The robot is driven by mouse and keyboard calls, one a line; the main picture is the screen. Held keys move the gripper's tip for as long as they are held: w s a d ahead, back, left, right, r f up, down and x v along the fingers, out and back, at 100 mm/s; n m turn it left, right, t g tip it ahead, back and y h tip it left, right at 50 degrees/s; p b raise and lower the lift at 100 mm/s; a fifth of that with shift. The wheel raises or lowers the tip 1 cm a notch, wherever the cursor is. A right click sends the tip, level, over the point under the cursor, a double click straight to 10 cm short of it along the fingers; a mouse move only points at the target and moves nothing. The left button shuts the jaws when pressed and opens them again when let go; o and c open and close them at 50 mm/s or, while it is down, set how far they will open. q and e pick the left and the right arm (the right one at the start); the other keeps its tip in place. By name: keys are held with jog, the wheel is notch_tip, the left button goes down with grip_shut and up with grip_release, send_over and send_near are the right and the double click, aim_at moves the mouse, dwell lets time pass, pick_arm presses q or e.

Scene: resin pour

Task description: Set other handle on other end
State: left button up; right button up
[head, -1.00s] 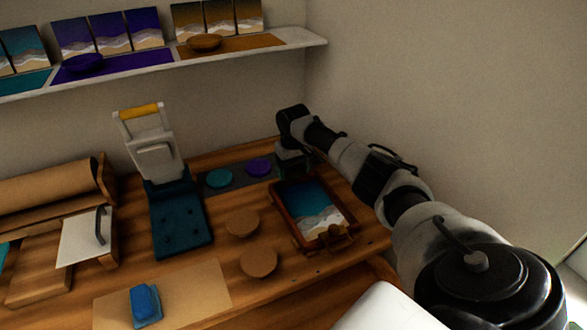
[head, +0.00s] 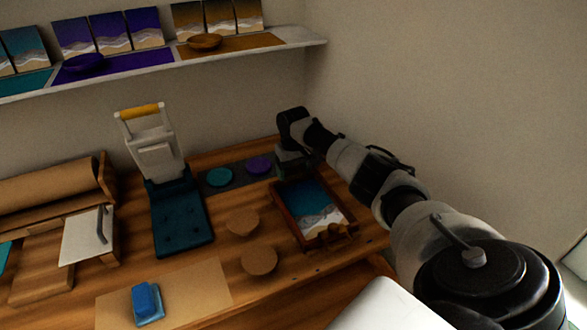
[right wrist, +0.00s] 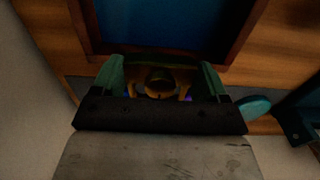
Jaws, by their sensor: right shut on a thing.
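The tray (head: 345,212), a dark brown wooden frame around a blue sea-and-sand picture, lies on the bench. One handle (head: 328,234) sits at its near end. My right gripper (head: 290,160) is at the tray's far end, low over the bench. In the right wrist view the gripper (right wrist: 160,82) has its green fingers on both sides of a brass-brown handle (right wrist: 160,76) and is shut on it. That handle is close against the tray's end wall; I cannot tell whether it touches. My left gripper is not in view.
Teal (head: 219,177) and purple (head: 259,165) discs lie left of the gripper. Two brown round coasters (head: 259,261) lie left of the tray. A dark teal press (head: 181,218) and a blue block (head: 147,302) stand further left. The wall is close behind.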

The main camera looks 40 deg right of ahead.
jog(key=shift+s+a+f, duration=0.15)
jog(key=shift+f, duration=0.2)
jog(key=shift+s+a+f, duration=0.1)
jog(key=shift+f, duration=0.25)
dwell(1.1)
jog(key=o, duration=1)
jog(key=shift+a+r, duration=0.1)
jog(key=shift+a, duration=0.1)
jog(key=shift+d+r+p, duration=0.2)
jog(key=shift+r+p, duration=0.15)
jog(key=r+p, duration=0.7)
jog(key=shift+w+d+r+p, duration=0.25)
jog(key=shift+r+p, duration=0.05)
jog(key=shift+p, duration=0.1)
